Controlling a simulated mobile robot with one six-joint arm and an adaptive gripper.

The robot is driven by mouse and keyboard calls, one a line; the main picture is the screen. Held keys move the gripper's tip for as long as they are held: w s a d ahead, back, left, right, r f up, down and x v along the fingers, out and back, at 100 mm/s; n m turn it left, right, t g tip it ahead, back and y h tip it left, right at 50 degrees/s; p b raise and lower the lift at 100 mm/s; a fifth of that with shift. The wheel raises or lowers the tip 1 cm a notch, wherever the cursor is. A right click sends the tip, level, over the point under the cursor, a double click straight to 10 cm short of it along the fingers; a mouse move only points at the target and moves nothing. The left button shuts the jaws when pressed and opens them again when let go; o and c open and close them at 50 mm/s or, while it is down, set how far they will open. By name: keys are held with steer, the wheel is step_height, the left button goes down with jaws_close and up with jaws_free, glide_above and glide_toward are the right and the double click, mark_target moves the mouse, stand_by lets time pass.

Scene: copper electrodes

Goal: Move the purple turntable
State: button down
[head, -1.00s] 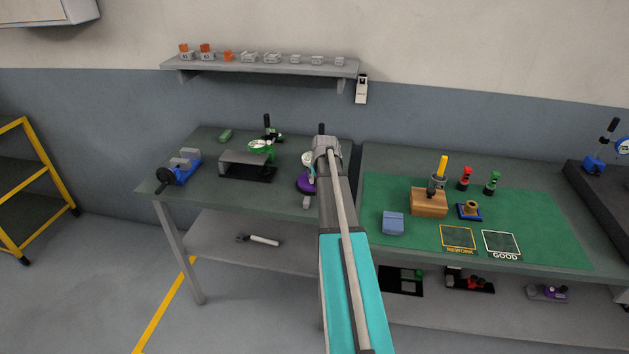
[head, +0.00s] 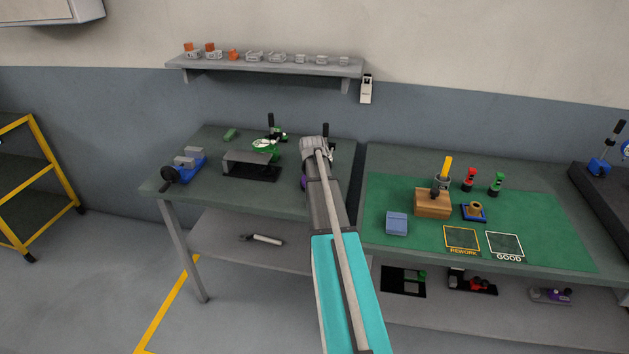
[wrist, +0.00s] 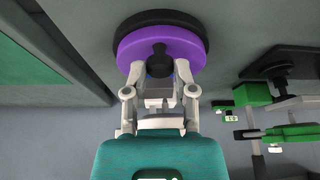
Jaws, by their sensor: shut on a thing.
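The purple turntable (wrist: 187,45) is a round purple disc on a wider black base with a black knob (wrist: 160,58) at its middle. It fills the top centre of the wrist view. My gripper (wrist: 162,74) is shut on the black knob, one finger on each side. In the head view only a sliver of the purple turntable (head: 303,183) shows beside my arm, over the right part of the left table (head: 215,195). My gripper and most of the turntable are hidden behind the arm there. I cannot tell whether the base touches the tabletop.
A green dial instrument (head: 265,146) and a grey block-like stand (head: 250,162) are left of my arm, with a blue vise (head: 188,168) farther left. A narrow gap separates the right table, which carries a green mat (head: 400,190) and several small things.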

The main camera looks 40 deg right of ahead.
steer(key=shift+w+m+h, duration=0.3)
steer(key=shift+w+m, duration=0.05)
steer(key=shift+m, duration=0.25)
steer(key=shift+c, duration=2.4)
jaws_free()
steer(key=shift+o, duration=0.3)
steer(key=shift+s+a, duration=0.1)
